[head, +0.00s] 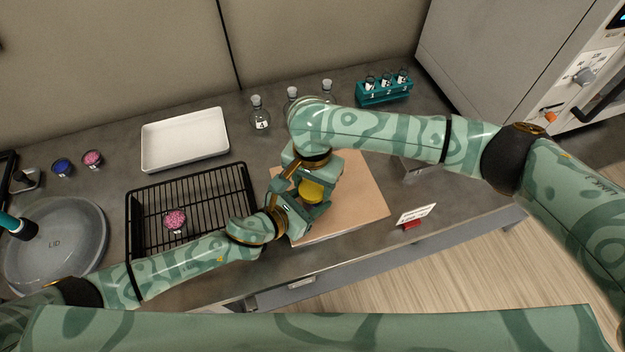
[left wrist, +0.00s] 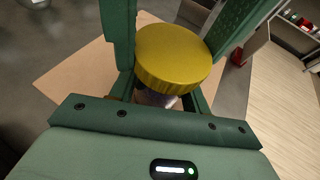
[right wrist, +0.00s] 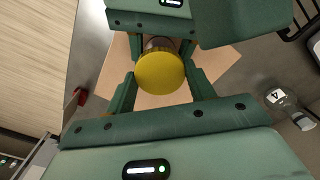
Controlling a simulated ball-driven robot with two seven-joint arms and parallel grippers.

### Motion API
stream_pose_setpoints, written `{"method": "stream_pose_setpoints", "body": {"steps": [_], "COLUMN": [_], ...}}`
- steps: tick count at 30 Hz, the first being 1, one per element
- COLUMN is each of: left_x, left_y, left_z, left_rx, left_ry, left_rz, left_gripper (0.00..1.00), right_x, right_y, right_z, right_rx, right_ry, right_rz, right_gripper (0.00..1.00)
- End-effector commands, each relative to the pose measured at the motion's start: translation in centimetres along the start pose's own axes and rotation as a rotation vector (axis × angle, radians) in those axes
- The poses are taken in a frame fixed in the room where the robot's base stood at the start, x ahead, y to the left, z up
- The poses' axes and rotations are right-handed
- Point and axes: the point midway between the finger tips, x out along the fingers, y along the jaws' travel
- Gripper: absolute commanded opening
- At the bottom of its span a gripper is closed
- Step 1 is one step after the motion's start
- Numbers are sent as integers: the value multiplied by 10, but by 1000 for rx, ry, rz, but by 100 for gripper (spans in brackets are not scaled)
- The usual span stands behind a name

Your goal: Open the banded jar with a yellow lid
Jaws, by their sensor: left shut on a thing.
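The jar's yellow lid (head: 312,192) shows between my two grippers above the tan board. It also shows from above in the left wrist view (left wrist: 173,58) and in the right wrist view (right wrist: 160,73). A little of the jar body (left wrist: 155,98) shows under the lid; its bands are hidden. My left gripper (head: 298,208) is shut on the jar body below the lid. My right gripper (head: 318,190) has its fingers on either side of the lid. They look open, close to the lid, with no clear grip on it.
The tan board (head: 365,200) lies at the counter's front edge. A black wire rack (head: 140,215) with a pink-filled dish (head: 175,220) is on the left, a white tray (head: 185,140) behind it. Stoppered flasks (head: 259,115) and a teal vial rack (head: 384,92) stand at the back.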

Motion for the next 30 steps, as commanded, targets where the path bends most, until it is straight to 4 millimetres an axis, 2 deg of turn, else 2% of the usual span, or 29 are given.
{"method": "stream_pose_setpoints", "body": {"steps": [1, 2, 3, 6, 12, 20, 21, 23, 30], "left_x": [0, 0, 0, 0, 0, 0, 0, 0, 0], "left_y": [0, 0, 0, 0, 0, 0, 0, 0, 0], "left_z": [0, 0, 0, 0, 0, 0, 0, 0, 0], "left_rx": [0, 0, 0, 0, 0, 0, 0, 0, 0], "left_ry": [0, 0, 0, 0, 0, 0, 0, 0, 0], "left_rz": [0, 0, 0, 0, 0, 0, 0, 0, 0], "left_gripper": [0, 0, 0, 0, 0, 0, 0, 0, 0], "right_x": [0, 0, 0, 0, 0, -1, -1, -1, -1], "right_y": [0, 0, 0, 0, 0, 0, 0, 0, 0], "right_z": [0, 0, 0, 0, 0, 0, 0, 0, 0], "right_rx": [0, 0, 0, -26, -276, -300, -299, -299, -298], "right_ry": [0, 0, 0, 0, 0, 0, 0, 0, 0], "right_rz": [0, 0, 0, 0, 0, 0, 0, 0, 0], "right_gripper": [38, 29, 26, 26, 26, 26, 59, 75, 75]}}
